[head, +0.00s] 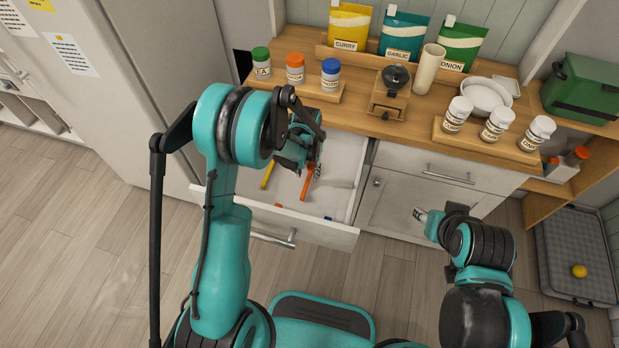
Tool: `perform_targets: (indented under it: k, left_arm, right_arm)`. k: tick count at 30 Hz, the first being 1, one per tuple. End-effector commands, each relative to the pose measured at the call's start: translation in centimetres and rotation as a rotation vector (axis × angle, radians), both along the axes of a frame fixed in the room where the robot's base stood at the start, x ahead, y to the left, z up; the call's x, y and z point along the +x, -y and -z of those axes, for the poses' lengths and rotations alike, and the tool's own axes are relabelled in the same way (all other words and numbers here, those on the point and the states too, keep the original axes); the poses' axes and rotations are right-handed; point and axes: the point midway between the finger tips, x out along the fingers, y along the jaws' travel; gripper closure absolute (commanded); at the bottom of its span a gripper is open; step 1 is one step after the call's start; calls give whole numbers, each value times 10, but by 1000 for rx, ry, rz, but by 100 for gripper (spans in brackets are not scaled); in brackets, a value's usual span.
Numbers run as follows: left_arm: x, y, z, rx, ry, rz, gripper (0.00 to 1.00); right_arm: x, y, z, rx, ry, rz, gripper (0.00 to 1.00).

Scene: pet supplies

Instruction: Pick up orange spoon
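The orange spoon (306,187) lies in the open drawer (345,201) under the counter. My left gripper (313,170) is inside the drawer area, directly over the far part of the spoon and partly hiding it. I cannot tell whether its fingers touch the spoon or whether they are open or shut. My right gripper (420,214) is away to the right, in front of the lower cabinet, with nothing visible in it; its finger state is too small to tell.
A yellow utensil (268,175) lies left of the spoon, and small blue pieces lie near the drawer front. The counter (380,127) above holds jars, seasoning bags, a grinder (389,91) and a white bowl (485,95). The closed cabinet door (404,201) stands to the right.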

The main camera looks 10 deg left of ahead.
Motion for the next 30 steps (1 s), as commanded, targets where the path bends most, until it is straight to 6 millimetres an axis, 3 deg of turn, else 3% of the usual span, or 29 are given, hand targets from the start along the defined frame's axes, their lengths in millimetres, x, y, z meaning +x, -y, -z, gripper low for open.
perform_targets:
  k: [1,4,12,16,17,30]
  left_arm:
    - [0,2,13,0,0,1,62]
    - [0,2,27,0,0,0,62]
    - [0,2,30,0,1,0,62]
    - [0,2,30,0,1,0,96]
    - [0,2,30,0,1,0,100]
    - [0,2,26,0,1,0,100]
  right_arm:
    - [0,0,8,0,0,0,60]
    - [0,0,13,0,0,0,60]
    - [0,0,13,0,0,0,60]
    - [0,0,12,0,0,0,60]
    - [0,0,13,0,0,0,60]
    - [0,0,11,0,0,0,60]
